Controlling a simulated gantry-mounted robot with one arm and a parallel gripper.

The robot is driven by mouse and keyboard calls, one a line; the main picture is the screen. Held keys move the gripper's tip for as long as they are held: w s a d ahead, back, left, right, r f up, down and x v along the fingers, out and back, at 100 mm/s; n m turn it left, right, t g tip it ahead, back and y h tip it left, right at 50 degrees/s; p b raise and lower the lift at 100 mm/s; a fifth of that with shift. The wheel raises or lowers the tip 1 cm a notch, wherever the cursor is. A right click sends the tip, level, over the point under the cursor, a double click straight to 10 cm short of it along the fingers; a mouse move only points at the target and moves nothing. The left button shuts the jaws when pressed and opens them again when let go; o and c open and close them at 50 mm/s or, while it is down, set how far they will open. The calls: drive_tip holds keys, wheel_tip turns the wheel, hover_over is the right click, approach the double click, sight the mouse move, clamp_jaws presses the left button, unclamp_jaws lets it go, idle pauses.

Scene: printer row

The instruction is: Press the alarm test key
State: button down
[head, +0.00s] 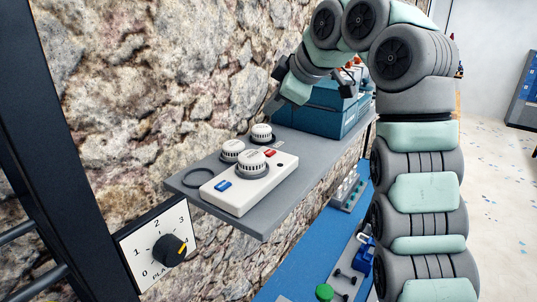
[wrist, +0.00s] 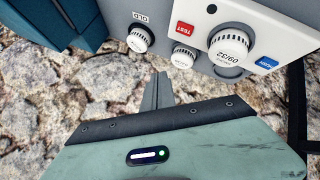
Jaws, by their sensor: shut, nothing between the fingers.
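A white alarm unit (head: 238,200) lies on a grey shelf, with a large round ribbed cap (head: 251,164) on its top. Its red key (head: 270,153) is at the far end in the head view; in the wrist view this key (wrist: 185,29) reads TEST. A blue key (head: 222,185) is at the near end of the unit; it also shows in the wrist view (wrist: 266,63). My gripper (wrist: 157,91) is shut and empty, apart from the unit, with the red key above and right of its fingers in the wrist view. In the head view it is up behind the shelf's far part.
Two loose round caps, (head: 232,150) and (head: 262,133), stand beside the unit; one is near an OLD label (wrist: 139,17). A dark ring (head: 197,178) lies on the shelf (head: 290,190). A teal box (head: 320,110) stands at the far end. A rough stone wall (head: 150,90) is behind.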

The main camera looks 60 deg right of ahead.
sight(272, 153)
wheel_tip(272, 153, down, 8)
drive_tip(key=b, duration=0.4)
drive_tip(key=shift+r+b, duration=0.2)
drive_tip(key=shift+b, duration=0.1)
drive_tip(key=shift+f, duration=0.1)
idle(1.5)
drive_tip(key=shift+f, duration=0.35)
drive_tip(key=shift+f+b, duration=0.35)
drive_tip(key=shift+b, duration=0.35)
idle(0.4)
drive_tip(key=shift+r, duration=0.85)
drive_tip(key=shift+p, duration=0.3)
